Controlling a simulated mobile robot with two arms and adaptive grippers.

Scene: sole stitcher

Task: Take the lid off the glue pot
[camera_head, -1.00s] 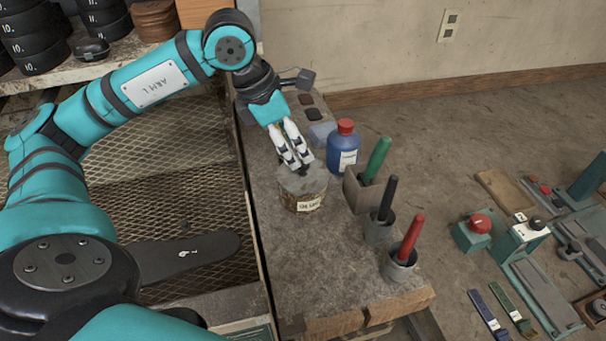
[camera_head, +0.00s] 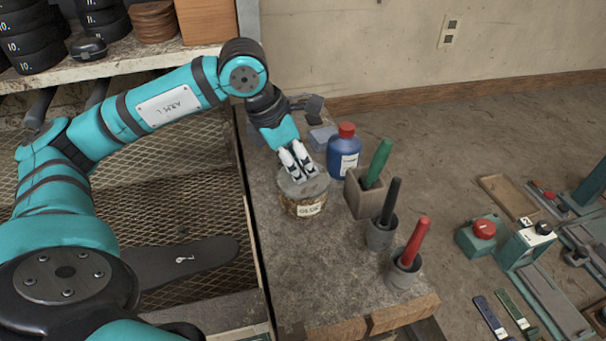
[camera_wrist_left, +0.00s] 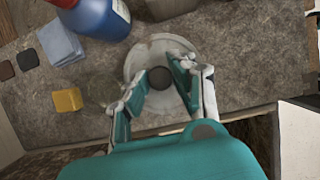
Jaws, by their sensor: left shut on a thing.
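The glue pot (camera_head: 301,208) stands on the grey bench top in the head view, a short round pot with a label reading GLUE. Its grey round lid (camera_head: 319,189) is on top; I cannot tell whether there is a gap under it. My left gripper (camera_head: 305,178) points down at the lid's centre and is shut on its dark knob. The left wrist view shows the knob (camera_wrist_left: 160,78) between the two fingertips, with the pale lid rim (camera_wrist_left: 139,60) around it. My right gripper is not in view.
A blue bottle (camera_head: 343,155) with a red cap stands behind the pot. Holders with green (camera_head: 378,160), black (camera_head: 389,205) and red (camera_head: 413,242) handles stand to the right. A yellow block (camera_wrist_left: 67,100) shows in the wrist view. The bench front is clear.

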